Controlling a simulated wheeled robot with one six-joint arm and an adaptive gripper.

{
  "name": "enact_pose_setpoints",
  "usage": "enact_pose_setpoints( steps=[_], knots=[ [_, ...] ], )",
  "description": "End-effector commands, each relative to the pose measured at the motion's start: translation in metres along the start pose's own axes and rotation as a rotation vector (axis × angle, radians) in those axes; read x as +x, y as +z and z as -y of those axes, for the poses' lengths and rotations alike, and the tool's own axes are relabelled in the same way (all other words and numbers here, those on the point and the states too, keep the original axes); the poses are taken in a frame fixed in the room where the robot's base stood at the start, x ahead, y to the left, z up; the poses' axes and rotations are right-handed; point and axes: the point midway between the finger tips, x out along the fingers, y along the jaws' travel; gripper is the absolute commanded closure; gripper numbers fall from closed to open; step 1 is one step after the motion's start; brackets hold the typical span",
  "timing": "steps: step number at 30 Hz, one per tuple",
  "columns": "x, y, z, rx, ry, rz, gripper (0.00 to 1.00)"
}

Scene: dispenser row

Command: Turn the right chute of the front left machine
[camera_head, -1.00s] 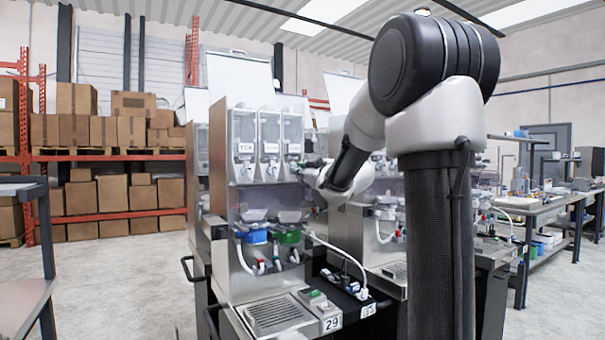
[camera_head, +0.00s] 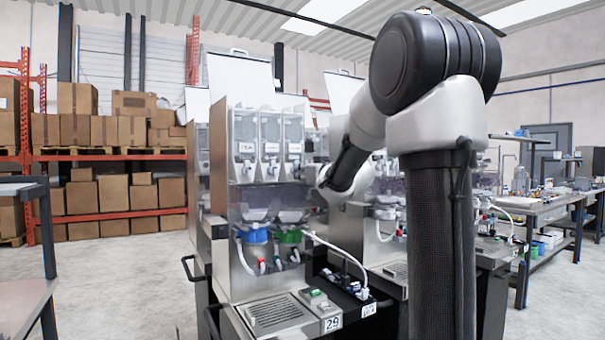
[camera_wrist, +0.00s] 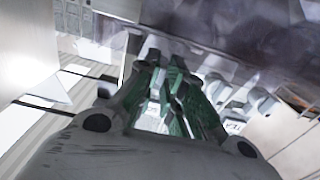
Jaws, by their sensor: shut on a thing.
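The front left machine (camera_head: 222,285) is a metal dispenser with three clear-fronted hoppers side by side. A white chute sits at the foot of each hopper; the right chute (camera_head: 294,168) is the one nearest my arm. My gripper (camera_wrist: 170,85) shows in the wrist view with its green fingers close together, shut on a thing. In the head view my gripper's end is at the right chute, and the fingers are mostly hidden. The grip on the chute and its exact turn are too small and blurred to make out.
A second machine (camera_head: 385,265) stands close to the right. Shelves of boxes (camera_head: 130,130) are at the far left; the floor before them is clear.

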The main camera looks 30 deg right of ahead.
Motion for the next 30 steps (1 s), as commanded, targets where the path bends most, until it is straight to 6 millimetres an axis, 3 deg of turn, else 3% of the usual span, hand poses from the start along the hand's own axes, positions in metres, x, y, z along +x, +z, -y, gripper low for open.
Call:
enact_pose_setpoints(
  steps=[10,12,22,26,30],
  knots=[
    [0.0,0.003,0.0,0.003,0.001,0.005,1.0],
    [0.0,0.003,0.0,0.003,0.001,0.005,0.8],
    [-0.001,0.001,0.0,0.002,0.001,0.002,0.8],
    [-0.013,0.0,-0.001,0.002,0.002,0.001,0.8],
    [-0.043,0.0,-0.001,0.001,0.004,0.0,0.8]
  ],
)
